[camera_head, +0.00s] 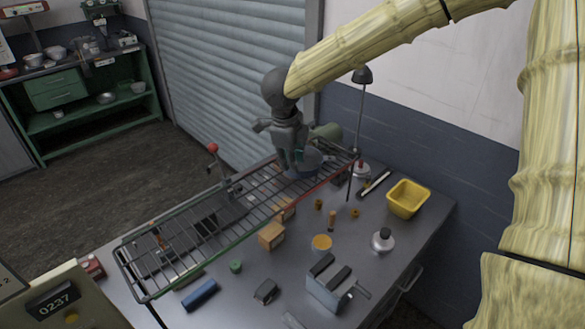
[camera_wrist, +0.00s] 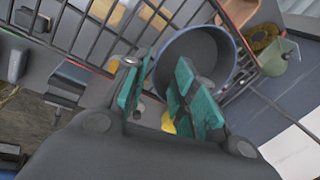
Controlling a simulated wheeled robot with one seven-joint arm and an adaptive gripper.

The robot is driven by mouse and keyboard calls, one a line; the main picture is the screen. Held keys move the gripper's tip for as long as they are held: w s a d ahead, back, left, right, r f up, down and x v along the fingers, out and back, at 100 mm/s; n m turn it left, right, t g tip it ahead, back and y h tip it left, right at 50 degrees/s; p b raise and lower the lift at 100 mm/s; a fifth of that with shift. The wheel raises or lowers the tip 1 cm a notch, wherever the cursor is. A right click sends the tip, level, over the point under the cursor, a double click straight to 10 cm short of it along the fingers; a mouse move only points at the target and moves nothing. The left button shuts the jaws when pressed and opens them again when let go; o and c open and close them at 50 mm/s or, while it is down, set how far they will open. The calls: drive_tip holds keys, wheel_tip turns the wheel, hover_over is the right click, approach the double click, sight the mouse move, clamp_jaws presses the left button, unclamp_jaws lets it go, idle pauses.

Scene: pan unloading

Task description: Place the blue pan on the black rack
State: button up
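The blue pan (camera_head: 309,163) is at the far end of the black wire rack (camera_head: 180,272), partly hidden behind my gripper. In the wrist view the pan (camera_wrist: 214,52) shows its blue rim and dark grey inside, overlapping the rack wires (camera_wrist: 100,28). I cannot tell whether it rests fully on them. My gripper (camera_head: 291,165) points down at the pan's near side. In the wrist view its teal fingers (camera_wrist: 163,80) are apart, with a gap between them. One finger is outside the rim and the other overlaps the pan's inside; contact is unclear.
The rack stands over a grey workbench. A yellow bin (camera_head: 407,198), a cardboard box (camera_head: 271,235), a blue cylinder (camera_head: 199,294) and a grey block holder (camera_head: 328,288) are on the bench. A thin lamp pole (camera_head: 358,120) and a shutter (camera_head: 225,65) are close behind the gripper.

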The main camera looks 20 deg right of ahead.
drive_tip(key=b+v, duration=0.1)
drive_tip(key=v, duration=0.7)
drive_tip(key=shift+r+b, duration=0.2)
drive_tip(key=shift+b, duration=0.1)
drive_tip(key=shift+s, duration=0.1)
